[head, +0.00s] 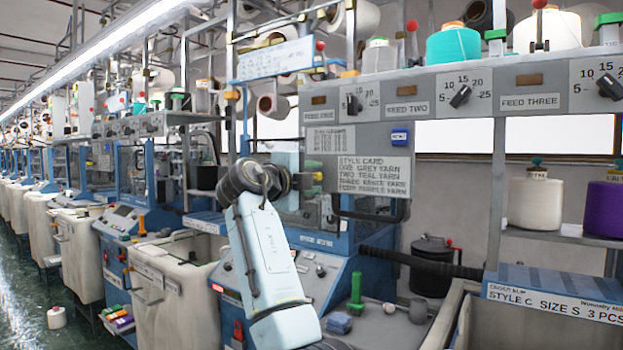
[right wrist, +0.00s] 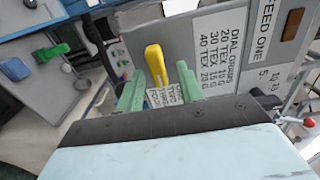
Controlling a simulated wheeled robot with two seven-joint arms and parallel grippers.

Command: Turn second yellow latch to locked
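A yellow latch (right wrist: 155,62) with a rounded end shows in the right wrist view, beside the grey machine panel. Its long side runs nearly up and down in that picture. My right gripper (right wrist: 160,74) has two green fingers spread apart, one on each side of the latch, with gaps visible. I cannot tell whether the latch lies fully between the fingertips or just beyond them. In the head view my right gripper (head: 316,182) is beside the style card, and a small yellow bit shows there. Only one latch shows clearly. My left gripper is out of view.
The style card (head: 373,177) hangs right of my gripper, under the feed dials. A yarn bin (head: 185,262) stands left of my arm. A dark hose (head: 420,262) runs right.

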